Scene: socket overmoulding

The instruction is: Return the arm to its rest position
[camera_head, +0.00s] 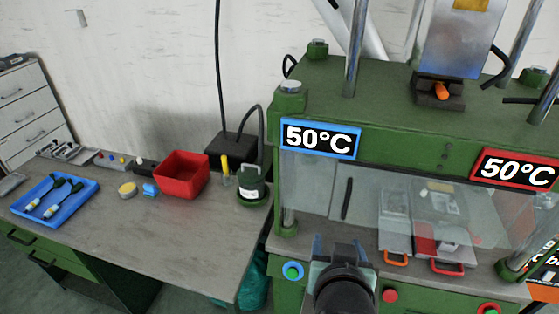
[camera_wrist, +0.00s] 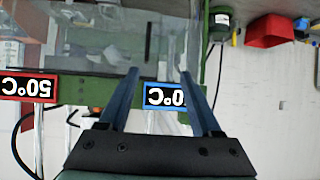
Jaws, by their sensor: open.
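My gripper (camera_head: 341,249) is in front of the green press (camera_head: 315,80), low in the middle of the head view. In the wrist view my gripper (camera_wrist: 163,77) shows two blue fingers spread apart with nothing between them. The wrist view is upside down. The press carries a blue-framed 50°C sign (camera_head: 320,139) and a red-framed 50°C sign (camera_head: 516,170). In the wrist view the blue-framed sign (camera_wrist: 168,97) lies partly behind a finger. Most of my arm is out of view.
Clear panels (camera_head: 430,205) front the press, with orange and red handles behind. Buttons line its front edge.

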